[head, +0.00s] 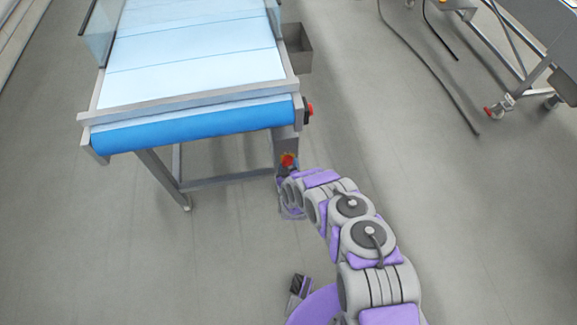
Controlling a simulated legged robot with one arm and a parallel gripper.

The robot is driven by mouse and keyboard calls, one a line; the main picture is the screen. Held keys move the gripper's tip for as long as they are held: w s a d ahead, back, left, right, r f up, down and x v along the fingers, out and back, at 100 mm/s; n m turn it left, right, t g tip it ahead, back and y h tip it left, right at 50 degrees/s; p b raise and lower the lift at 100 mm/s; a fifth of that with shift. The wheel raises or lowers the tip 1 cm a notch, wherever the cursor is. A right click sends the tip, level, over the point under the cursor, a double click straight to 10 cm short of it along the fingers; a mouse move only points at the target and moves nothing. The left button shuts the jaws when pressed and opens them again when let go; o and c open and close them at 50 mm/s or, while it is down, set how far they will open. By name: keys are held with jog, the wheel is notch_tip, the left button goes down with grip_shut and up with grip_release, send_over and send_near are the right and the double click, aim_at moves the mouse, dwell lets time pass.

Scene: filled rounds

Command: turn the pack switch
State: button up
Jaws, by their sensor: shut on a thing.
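The pack switch (288,159) shows as a small red and yellow knob on a grey box under the front right corner of the conveyor. My gripper (287,173) is at the far end of my arm, right at the switch. It is shut on the switch, though the fingers are small and partly hidden by my own wrist. How far the knob is turned cannot be told.
The conveyor (190,101) with its blue roller and metal frame stands just beyond my gripper. A red button (309,110) sits on its right side, and a grey bin (297,48) hangs farther back. A dark cable (440,85) lies on the floor at the right. The floor between is clear.

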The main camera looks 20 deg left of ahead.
jog(key=shift+s+a+n, duration=0.1)
jog(key=shift+n, duration=0.2)
dwell(0.4)
jog(key=o, duration=1.1)
jog(key=shift+c, duration=0.2)
jog(key=p+v, duration=0.5)
jog(key=v, duration=1.2)
jog(key=shift+s+f+p, duration=0.2)
jog(key=shift+p, duration=0.2)
jog(key=shift+a, duration=0.1)
